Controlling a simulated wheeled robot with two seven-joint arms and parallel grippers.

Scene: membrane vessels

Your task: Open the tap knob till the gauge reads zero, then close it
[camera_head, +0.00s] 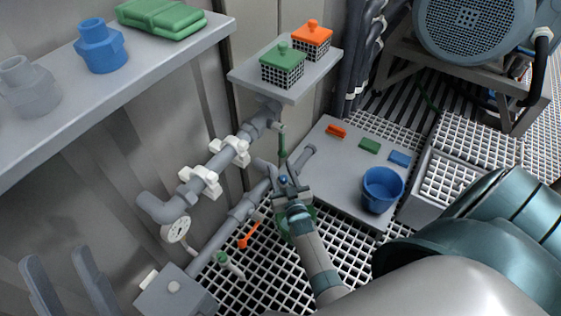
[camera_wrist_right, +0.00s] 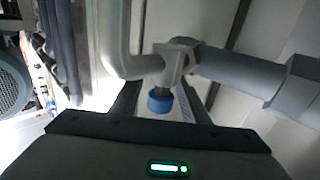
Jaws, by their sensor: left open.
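The blue tap knob (camera_head: 284,180) sits at the tap by the lower pipe; it also shows in the right wrist view (camera_wrist_right: 160,101) under a grey tap body (camera_wrist_right: 174,62). My right gripper (camera_head: 277,166) is at the tap, its fingers open on either side of the knob. In the wrist view the fingers (camera_wrist_right: 160,96) show gaps to both sides of it. The round white gauge (camera_head: 176,229) hangs below the upper pipe; its needle is too small to read. My left gripper (camera_head: 57,256) is open and empty at the lower left, away from the tap.
A shelf (camera_head: 150,70) holds blue and grey fittings and green cloths. A small shelf (camera_head: 300,85) bears green-lidded and orange-lidded baskets. A grey panel (camera_head: 335,180) holds a blue bucket (camera_head: 381,188). An orange tool (camera_head: 249,235) lies on the grating.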

